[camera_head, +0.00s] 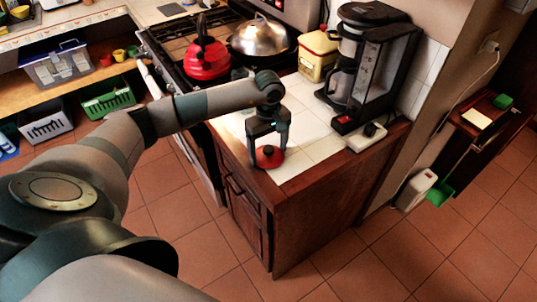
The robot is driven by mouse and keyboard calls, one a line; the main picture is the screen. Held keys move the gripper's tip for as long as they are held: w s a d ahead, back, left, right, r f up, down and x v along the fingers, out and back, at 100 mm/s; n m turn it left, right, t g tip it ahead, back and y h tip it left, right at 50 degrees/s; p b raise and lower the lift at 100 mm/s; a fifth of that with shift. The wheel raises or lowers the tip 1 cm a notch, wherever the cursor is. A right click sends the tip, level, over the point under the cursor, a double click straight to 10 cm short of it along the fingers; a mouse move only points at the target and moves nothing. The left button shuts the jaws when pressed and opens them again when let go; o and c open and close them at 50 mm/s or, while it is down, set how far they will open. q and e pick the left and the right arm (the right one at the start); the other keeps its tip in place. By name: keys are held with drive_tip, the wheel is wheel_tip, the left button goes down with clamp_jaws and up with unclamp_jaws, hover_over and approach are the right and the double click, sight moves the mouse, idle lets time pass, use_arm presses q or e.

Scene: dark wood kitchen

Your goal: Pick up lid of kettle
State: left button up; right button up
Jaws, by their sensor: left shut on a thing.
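The red kettle (207,58) stands on the stove at the back, left of a pan with a domed metal lid. A red lid (269,157) with a dark knob is at the near left corner of the white tiled counter. My left gripper (268,148) points down over the lid, with its fingers at the knob, shut on it. The lid is at or just above the tiles; I cannot tell if it touches them. My right gripper is not in view.
A covered pan (260,38) sits on the stove (170,45). A yellow container (317,55), a black coffee maker (368,60) and a white power strip (366,137) stand on the counter (310,150). Tiles between lid and power strip are clear.

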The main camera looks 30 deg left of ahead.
sight(268, 148)
use_arm(q)
drive_tip(key=shift+r, duration=0.15)
drive_tip(key=shift+w+r+b, duration=0.1)
drive_tip(key=shift+r+b, duration=0.45)
drive_tip(key=shift+b, duration=0.05)
wheel_tip(268, 148, up, 2)
drive_tip(key=shift+r+b, duration=0.2)
drive_tip(key=shift+b, duration=0.6)
drive_tip(key=s+d+r+b, duration=0.4)
drive_tip(key=s+d+r, duration=0.2)
drive_tip(key=s, duration=0.4)
drive_tip(key=shift+r, duration=0.65)
drive_tip(key=shift+s, duration=0.1)
drive_tip(key=s+d+f+m, duration=0.1)
drive_tip(key=s+d+m, duration=0.2)
drive_tip(key=d+m, duration=0.6)
drive_tip(key=m, duration=0.4)
drive_tip(key=shift+d+f, duration=0.4)
